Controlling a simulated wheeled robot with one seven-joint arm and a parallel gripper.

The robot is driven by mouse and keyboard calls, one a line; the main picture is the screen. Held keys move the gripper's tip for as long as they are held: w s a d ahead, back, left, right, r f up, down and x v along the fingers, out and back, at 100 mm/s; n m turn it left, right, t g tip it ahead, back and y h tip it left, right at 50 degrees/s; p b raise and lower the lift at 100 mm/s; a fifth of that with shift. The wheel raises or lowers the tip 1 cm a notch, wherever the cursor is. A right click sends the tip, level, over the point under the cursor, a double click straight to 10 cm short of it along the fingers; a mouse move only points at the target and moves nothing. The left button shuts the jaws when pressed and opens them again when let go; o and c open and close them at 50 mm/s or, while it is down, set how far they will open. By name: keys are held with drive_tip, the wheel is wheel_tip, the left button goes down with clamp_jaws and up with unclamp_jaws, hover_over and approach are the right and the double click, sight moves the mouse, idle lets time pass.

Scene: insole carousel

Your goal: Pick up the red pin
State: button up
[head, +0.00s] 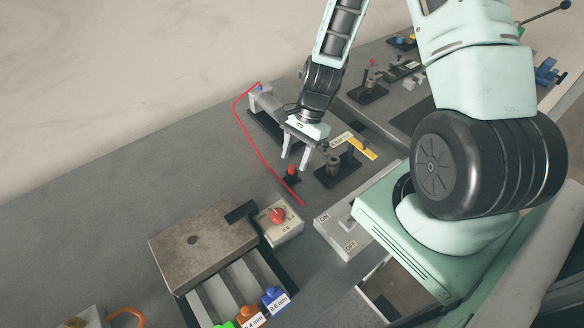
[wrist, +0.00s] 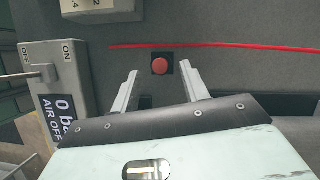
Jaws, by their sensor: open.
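The red pin (head: 291,171) stands on a small black base on the grey bench in the head view. In the wrist view the red pin (wrist: 160,67) shows from above as a round red top on a black square. My gripper (head: 295,161) is open and points down, just above and beside the pin in the head view. In the wrist view its two fingers (wrist: 161,77) are spread, one to each side of the pin's column, with the pin just beyond their tips. Nothing is between the fingers. How high the tips are above the pin is hard to tell.
A thin red line (head: 262,158) runs close by the pin. A box with a red knob (head: 279,222) and an ON/OFF switch box (head: 345,227) stand nearer. A dark fixture with a yellow strip (head: 362,149) is to the right. Bare bench lies left.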

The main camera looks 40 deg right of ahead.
sight(294, 165)
drive_tip(key=shift+x, duration=1.3)
clamp_jaws()
drive_tip(key=shift+r, duration=0.1)
wheel_tip(294, 165, up, 10)
drive_tip(key=b, duration=0.1)
drive_tip(key=shift+s, duration=0.1)
